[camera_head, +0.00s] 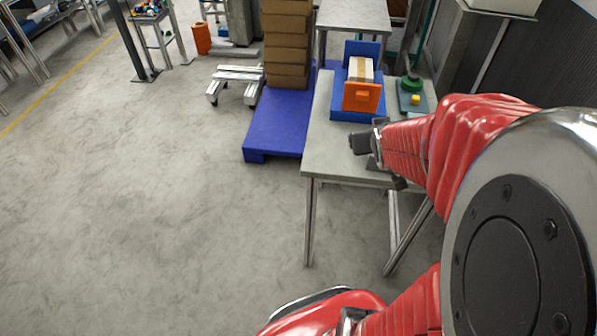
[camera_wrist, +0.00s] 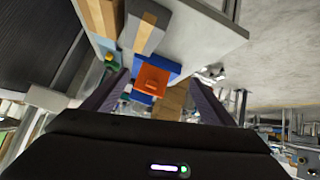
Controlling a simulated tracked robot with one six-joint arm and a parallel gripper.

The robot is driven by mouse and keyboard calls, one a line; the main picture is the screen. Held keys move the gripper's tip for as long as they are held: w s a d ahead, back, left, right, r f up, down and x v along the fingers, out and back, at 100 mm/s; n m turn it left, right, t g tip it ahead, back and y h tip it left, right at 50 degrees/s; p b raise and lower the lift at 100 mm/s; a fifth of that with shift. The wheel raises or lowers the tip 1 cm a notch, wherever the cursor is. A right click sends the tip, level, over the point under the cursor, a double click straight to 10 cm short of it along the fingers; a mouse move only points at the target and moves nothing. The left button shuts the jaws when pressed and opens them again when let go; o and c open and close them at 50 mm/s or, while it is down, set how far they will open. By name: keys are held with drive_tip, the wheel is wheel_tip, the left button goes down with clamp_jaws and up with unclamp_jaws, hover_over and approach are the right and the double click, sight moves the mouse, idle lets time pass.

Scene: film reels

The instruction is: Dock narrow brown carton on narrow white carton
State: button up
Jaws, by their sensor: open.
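My gripper (camera_head: 376,158) is open over the near part of the grey table. Its two dark fingers spread apart in the wrist view (camera_wrist: 160,80), with nothing between them up close. A pale narrow carton with a brown stripe (camera_head: 361,69) sits in a blue holder (camera_head: 357,115) behind an orange plate (camera_head: 362,97).
A green round part on a base (camera_head: 411,84) stands right of the holder. A blue pallet (camera_head: 280,123) with stacked brown boxes (camera_head: 286,45) is left of the table (camera_head: 323,150). The floor at left is open. A dark ribbed panel stands at upper right.

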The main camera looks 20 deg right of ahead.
drive_tip(key=s+a+r+n+g+y, duration=0.1)
drive_tip(key=s+a, duration=0.3)
drive_tip(key=a, duration=0.4)
drive_tip(key=s+a+r+n+g+y, duration=0.1)
drive_tip(key=s+a+r, duration=0.3)
drive_tip(key=a, duration=0.4)
drive_tip(key=s+a+r+n+g+y, duration=0.1)
drive_tip(key=s+a+r+y, duration=0.1)
drive_tip(key=s+a, duration=0.3)
drive_tip(key=a+y, duration=0.1)
drive_tip(key=a, duration=0.2)
drive_tip(key=shift+a+r, duration=0.15)
drive_tip(key=shift+r, duration=0.1)
